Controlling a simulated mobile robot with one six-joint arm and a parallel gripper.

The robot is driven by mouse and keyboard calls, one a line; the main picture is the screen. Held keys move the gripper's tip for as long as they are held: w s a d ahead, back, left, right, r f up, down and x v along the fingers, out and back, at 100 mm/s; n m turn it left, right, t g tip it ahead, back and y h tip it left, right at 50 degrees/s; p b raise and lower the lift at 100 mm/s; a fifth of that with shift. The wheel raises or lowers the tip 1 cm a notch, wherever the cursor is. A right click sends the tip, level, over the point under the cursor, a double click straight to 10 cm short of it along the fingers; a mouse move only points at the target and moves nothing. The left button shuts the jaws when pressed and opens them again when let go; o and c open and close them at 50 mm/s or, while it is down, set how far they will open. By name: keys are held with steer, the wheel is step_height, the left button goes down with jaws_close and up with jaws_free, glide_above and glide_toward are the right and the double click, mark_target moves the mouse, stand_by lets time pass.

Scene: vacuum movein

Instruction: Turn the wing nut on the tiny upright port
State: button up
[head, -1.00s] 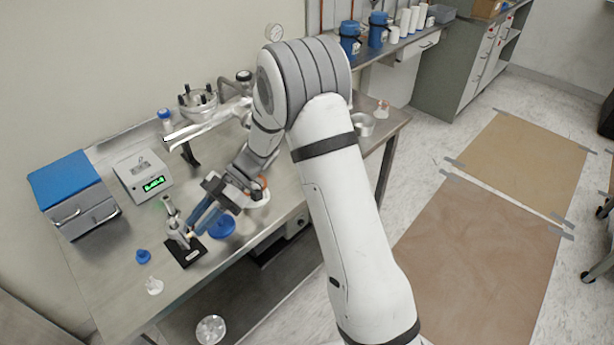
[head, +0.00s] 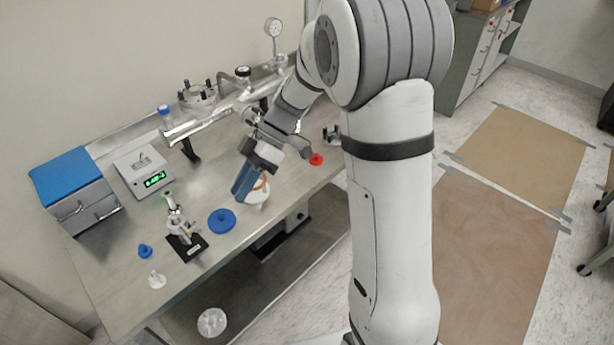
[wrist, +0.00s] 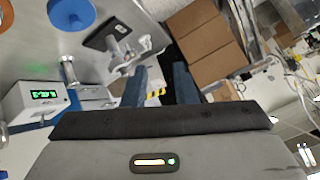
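The tiny upright port (head: 176,218) is a small metal fitting standing on a black base plate (head: 187,248) at the front left of the bench. A small clamp part sticks out on its right, but the wing nut is too small to make out clearly. In the wrist view the port (wrist: 122,52) and its black plate (wrist: 103,34) show beyond my fingers. My gripper (head: 240,190) has blue fingers and hangs to the right of the port, apart from it. The wrist view shows a gap between the fingers (wrist: 160,88) with nothing held.
A blue disc (head: 221,221) and a white round part with an orange ring (head: 257,194) lie right of the port. A blue cap (head: 145,251) and a white piece (head: 157,280) lie near the front edge. A box with a green display (head: 143,172) stands behind left.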

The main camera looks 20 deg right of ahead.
steer(key=s+d+r+m+t+h+p, duration=0.4)
steer(key=s+d+r+m, duration=0.4)
steer(key=m, duration=0.5)
steer(key=shift+s+d+r+t+h, duration=0.3)
steer(key=shift+s+d+t+h, duration=0.5)
steer(key=shift+s+d+h, duration=0.6)
steer(key=shift+w+d+y, duration=0.15)
steer(key=shift+y, duration=0.15)
